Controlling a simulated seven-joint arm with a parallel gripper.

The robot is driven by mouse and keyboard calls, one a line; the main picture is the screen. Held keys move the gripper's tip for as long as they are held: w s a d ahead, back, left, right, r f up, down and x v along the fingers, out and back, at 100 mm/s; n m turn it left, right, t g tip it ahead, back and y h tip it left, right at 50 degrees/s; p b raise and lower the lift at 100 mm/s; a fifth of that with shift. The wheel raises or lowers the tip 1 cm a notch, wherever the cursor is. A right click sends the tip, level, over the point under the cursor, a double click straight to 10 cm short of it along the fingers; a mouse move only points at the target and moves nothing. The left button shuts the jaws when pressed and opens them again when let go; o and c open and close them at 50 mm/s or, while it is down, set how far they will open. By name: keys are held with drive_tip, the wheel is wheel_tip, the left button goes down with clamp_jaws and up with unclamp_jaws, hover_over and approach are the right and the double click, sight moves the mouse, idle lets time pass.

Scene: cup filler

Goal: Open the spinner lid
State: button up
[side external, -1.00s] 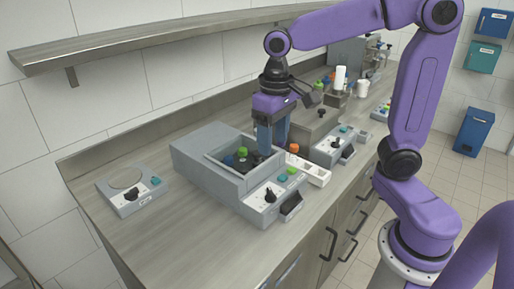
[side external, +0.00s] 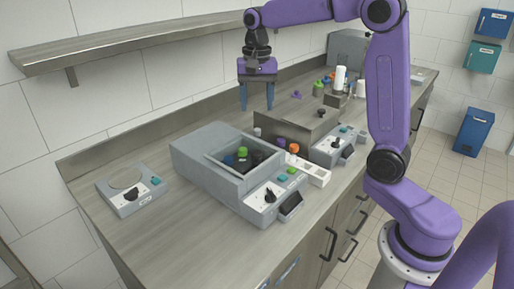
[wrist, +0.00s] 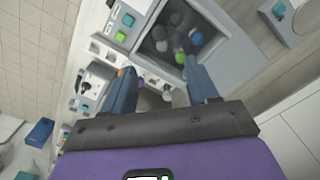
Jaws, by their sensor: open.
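A brownish-grey box (side external: 290,125) with a dark knob (side external: 320,113) on its top stands behind the white rack in the side view. It appears to be the spinner with its lid down, though I cannot be sure. Its control panel (side external: 335,146) faces the front and also shows at left in the wrist view (wrist: 96,82). My gripper (side external: 257,104) is open and empty, pointing down, raised in the air to the left of this box's knob.
A grey machine (side external: 200,160) with an open basin holding several capped vials stands in front. A white rack (side external: 317,172) lies beside it. A small grey device (side external: 130,195) sits at left. A shelf (side external: 150,42) runs along the wall. Bottles stand farther back.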

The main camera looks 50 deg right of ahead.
sight(257, 152)
wheel_tip(257, 152, down, 15)
drive_tip(key=shift+r, duration=0.15)
idle(0.4)
drive_tip(key=shift+w, duration=0.1)
clamp_jaws()
